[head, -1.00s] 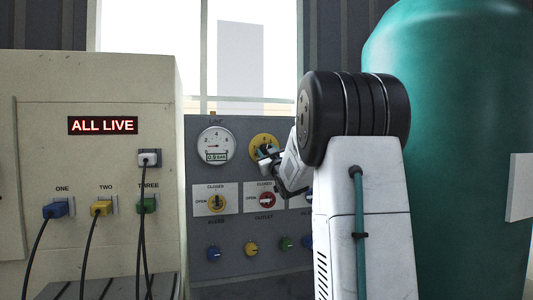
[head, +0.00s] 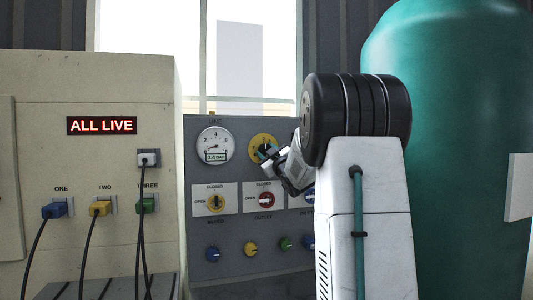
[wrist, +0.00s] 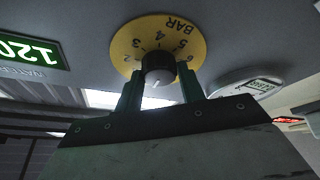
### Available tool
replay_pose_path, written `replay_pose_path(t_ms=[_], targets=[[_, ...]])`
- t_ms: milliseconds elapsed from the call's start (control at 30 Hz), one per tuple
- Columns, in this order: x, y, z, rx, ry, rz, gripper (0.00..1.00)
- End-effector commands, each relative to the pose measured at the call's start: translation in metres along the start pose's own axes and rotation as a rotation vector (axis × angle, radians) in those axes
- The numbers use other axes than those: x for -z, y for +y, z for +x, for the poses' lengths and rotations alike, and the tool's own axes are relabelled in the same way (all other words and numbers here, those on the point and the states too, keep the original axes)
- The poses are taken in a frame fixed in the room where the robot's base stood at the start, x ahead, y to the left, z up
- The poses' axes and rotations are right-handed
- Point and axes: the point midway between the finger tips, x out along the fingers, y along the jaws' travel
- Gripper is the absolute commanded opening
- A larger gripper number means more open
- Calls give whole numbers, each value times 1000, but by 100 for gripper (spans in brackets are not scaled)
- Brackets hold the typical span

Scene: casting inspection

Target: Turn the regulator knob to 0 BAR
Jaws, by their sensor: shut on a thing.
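The regulator knob (wrist: 158,69) is black and sits at the middle of a yellow dial (wrist: 124,42) marked BAR with numerals, seen upside down in the wrist view. The knob's white line points down in that view, away from the legible numerals. My gripper (wrist: 161,80) is shut on the knob, one finger on each side. In the head view the yellow dial (head: 257,139) shows behind my gripper (head: 266,154), which partly hides the knob. The round line gauge (head: 212,139) left of it has a small display that appears to read 0.4 BAR.
A cream cabinet (head: 95,93) with plugged cables stands at left. A large green tank (head: 450,110) stands close at right.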

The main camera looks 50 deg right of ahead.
Motion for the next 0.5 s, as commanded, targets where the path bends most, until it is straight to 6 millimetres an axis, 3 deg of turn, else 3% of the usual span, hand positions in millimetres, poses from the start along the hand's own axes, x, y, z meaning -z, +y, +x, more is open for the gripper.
replay_pose_path(t_ms=[33, 100, 500], targets=[[0, -1, 0, 1, 1, -1, 42], [0, -1, 0, 1, 1, -1, 61], [0, 1, -9, -1, -1, -1, 61]])
